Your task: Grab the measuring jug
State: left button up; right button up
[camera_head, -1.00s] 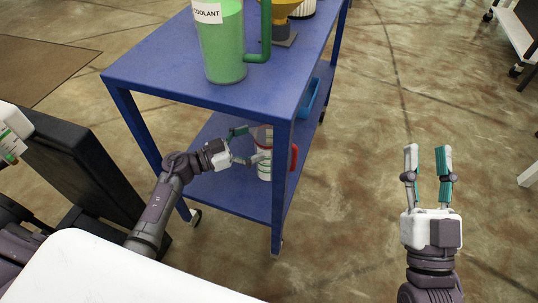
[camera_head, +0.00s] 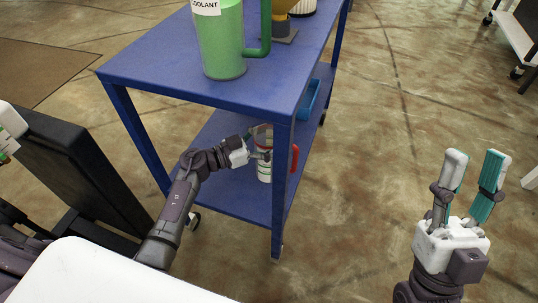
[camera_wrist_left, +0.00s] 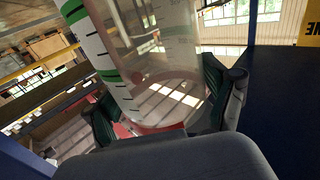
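The measuring jug (camera_head: 264,172) stands on the lower shelf of the blue cart. It is clear, with a white marked strip and a red handle on its right side, partly behind the cart's near leg. My left gripper (camera_head: 257,146) reaches in from the left at the jug. In the left wrist view the jug (camera_wrist_left: 155,65) fills the middle, between the two dark green fingers of my left gripper (camera_wrist_left: 160,105). The fingers are spread on either side, and firm contact cannot be made out. My right gripper (camera_head: 475,170) is open and empty over the floor at right.
The blue cart (camera_head: 150,75) has a green coolant jug (camera_head: 222,45) on its top near the front. The cart's front leg (camera_head: 281,195) stands close to the jug's handle. A blue bin (camera_head: 309,98) is behind on the lower shelf. Floor at right is clear.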

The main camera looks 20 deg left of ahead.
pick_arm(q)
jog(key=c, duration=1)
jog(key=shift+r, duration=0.1)
